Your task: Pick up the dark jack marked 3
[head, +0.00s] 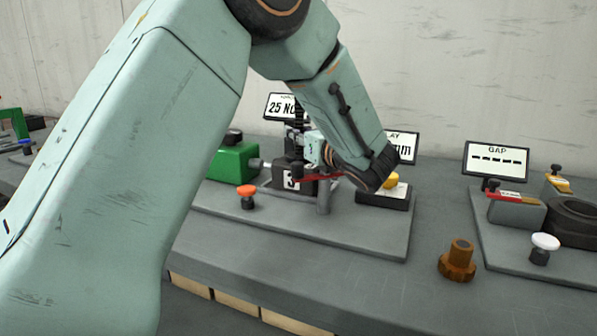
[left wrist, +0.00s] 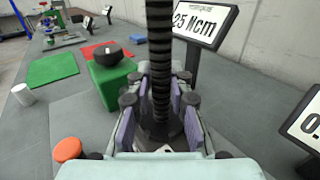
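The dark jack marked 3 (head: 291,179) stands upright on a grey base plate, partly hidden by my left arm. Its dark threaded screw (left wrist: 160,50) rises between the fingers in the left wrist view. My left gripper (head: 312,152) is at the upper part of the jack. In the left wrist view its two padded fingers (left wrist: 160,100) stand apart on either side of the screw, with narrow gaps showing. The lower body of the jack is mostly hidden there. My right gripper is in neither view.
A green block (head: 231,162) is left of the jack, with an orange knob (head: 247,193) in front. A "25 Ncm" display (head: 279,106) stands close behind. A yellow button (head: 391,180) is to the right. A brown knob (head: 458,260) stands on the bench nearer the front.

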